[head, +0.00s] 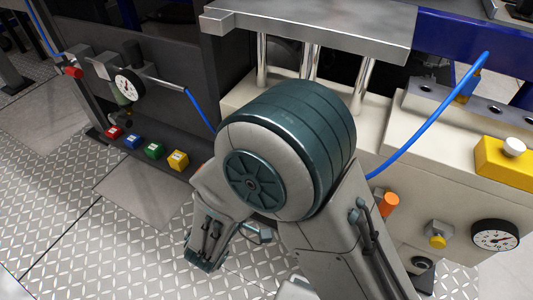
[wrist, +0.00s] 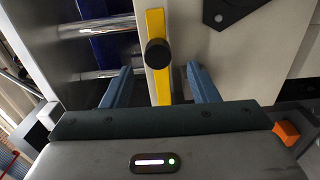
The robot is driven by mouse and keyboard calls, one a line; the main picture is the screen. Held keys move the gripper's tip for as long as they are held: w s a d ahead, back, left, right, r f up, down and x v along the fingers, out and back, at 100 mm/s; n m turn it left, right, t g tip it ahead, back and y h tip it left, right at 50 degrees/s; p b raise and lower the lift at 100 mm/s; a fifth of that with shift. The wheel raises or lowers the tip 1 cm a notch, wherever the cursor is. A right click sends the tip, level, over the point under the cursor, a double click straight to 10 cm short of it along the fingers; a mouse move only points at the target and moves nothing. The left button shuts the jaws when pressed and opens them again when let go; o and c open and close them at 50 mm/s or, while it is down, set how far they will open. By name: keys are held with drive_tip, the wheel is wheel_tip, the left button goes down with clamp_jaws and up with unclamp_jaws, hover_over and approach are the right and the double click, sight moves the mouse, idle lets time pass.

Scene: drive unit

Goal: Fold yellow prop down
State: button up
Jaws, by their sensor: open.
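The yellow prop (wrist: 155,28) is a narrow yellow bar with a round black knob (wrist: 158,53) on it. My gripper (wrist: 161,80) is open, with one blue-grey finger on each side of the bar and visible gaps to both. I cannot tell how deep the fingers reach beside it. In the head view my own arm covers this area, and neither the prop nor the fingertips can be made out.
Bright metal columns (wrist: 108,27) stand left of the prop. A pale machine panel (wrist: 195,55) lies behind it. In the head view a blue hose (head: 432,122) arcs right of my arm, near an orange cylinder (head: 388,204) and a gauge (head: 495,236).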

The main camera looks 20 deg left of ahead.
drive_tip(key=s+p, duration=0.1)
drive_tip(key=s, duration=0.6)
drive_tip(key=shift+a, duration=0.15)
